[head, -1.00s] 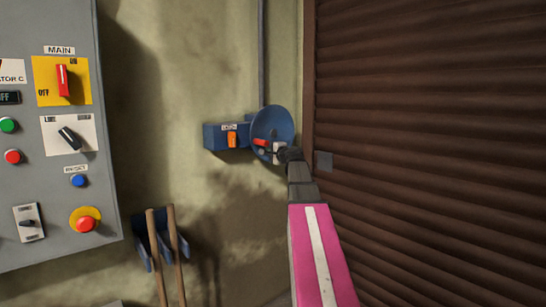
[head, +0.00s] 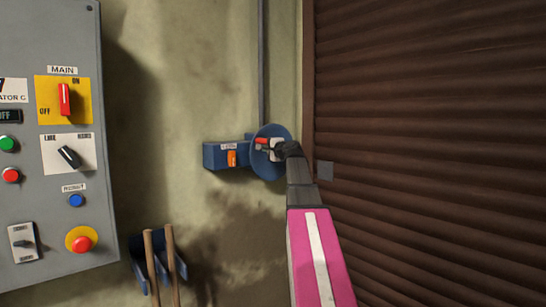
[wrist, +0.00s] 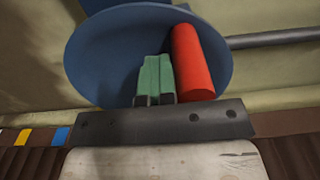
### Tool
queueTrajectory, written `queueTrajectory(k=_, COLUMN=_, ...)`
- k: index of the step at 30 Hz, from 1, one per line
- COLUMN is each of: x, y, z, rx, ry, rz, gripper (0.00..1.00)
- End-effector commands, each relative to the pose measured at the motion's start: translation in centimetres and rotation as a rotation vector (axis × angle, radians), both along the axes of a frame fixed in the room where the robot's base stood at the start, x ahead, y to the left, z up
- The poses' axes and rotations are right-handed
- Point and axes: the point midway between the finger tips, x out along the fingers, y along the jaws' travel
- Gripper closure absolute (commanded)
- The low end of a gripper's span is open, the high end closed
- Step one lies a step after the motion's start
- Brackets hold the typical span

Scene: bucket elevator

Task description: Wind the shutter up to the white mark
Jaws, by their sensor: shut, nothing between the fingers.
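The brown slatted shutter (head: 430,130) fills the right of the head view; its bottom edge and any white mark are not visible there. A blue winding wheel (head: 273,175) with a red handle (head: 261,141) is on the wall just left of the shutter frame. The wheel (wrist: 110,55) and handle (wrist: 192,62) show large in the wrist view. My gripper (head: 277,148) is at the wheel. In the wrist view its green fingers (wrist: 155,78) are shut together beside the handle, in front of the wheel. I cannot tell whether they touch the handle.
A blue box (head: 215,155) with an orange switch (head: 231,158) adjoins the wheel. A grey control panel (head: 50,215) stands at left. Two wooden handles (head: 150,255) in a blue holder are below.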

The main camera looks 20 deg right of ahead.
Motion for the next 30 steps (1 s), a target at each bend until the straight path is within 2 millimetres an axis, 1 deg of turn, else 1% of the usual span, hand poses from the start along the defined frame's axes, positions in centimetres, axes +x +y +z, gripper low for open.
queueTrajectory(k=1, x=0.9, y=0.8, z=1.3, rx=0.003, ry=-0.004, rz=0.026, gripper=1.00)
queueTrajectory(k=12, x=2.1, y=-1.3, z=4.9, rx=0.002, ry=-0.005, rz=0.025, gripper=1.00)
queueTrajectory(k=20, x=3.2, y=-3.6, z=7.1, rx=0.001, ry=-0.007, rz=0.023, gripper=1.00)
queueTrajectory(k=30, x=4.6, y=-7.0, z=8.3, rx=0.003, ry=-0.003, rz=0.020, gripper=1.00)
